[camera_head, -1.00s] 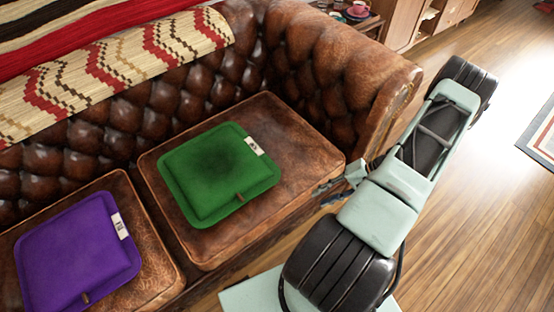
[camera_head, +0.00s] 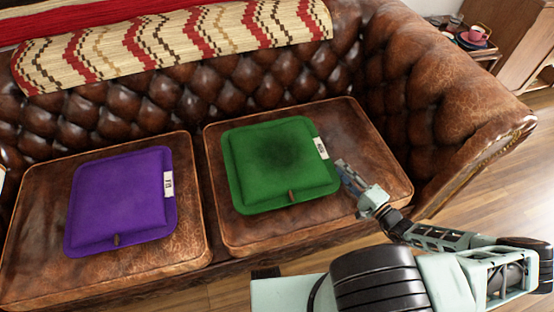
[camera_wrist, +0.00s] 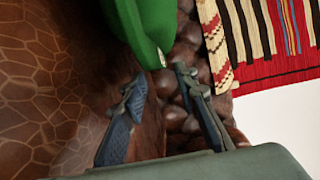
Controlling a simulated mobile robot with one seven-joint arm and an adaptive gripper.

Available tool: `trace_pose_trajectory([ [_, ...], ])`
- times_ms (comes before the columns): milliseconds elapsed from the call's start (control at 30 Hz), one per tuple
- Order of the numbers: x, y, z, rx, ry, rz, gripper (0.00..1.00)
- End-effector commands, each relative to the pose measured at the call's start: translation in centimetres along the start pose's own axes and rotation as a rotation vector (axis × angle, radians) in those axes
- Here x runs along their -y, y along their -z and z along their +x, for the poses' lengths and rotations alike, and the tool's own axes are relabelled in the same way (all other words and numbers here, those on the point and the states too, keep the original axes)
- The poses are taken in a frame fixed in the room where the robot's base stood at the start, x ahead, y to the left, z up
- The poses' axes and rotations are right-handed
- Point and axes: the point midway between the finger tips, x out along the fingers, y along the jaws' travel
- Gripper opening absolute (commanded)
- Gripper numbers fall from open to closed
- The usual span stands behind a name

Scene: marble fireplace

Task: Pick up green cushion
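The green cushion (camera_head: 279,164) lies flat on the right seat of a brown leather sofa, with a white tag on its right edge and a small brown tab at its front. My gripper (camera_head: 344,172) is just right of the cushion, above the seat, near the tag side. In the wrist view the two fingers of my gripper (camera_wrist: 160,90) are spread apart with nothing between them. The edge of the green cushion (camera_wrist: 152,25) shows ahead of them at the top. I cannot tell whether a finger touches it.
A purple cushion (camera_head: 120,199) lies on the left seat. The sofa's right armrest (camera_head: 455,90) rises beside my arm. A patterned blanket (camera_head: 170,42) covers the backrest. A small table with a pink cup (camera_head: 476,34) stands behind the armrest. Bare seat surrounds the green cushion.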

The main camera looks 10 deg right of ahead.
Motion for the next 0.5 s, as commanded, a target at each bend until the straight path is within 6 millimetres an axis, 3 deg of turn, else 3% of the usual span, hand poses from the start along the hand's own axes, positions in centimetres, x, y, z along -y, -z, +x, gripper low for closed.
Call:
trace_pose_trajectory([
  [500,-0.4,0.3,6.3,0.002,0.000,0.001,0.28],
])
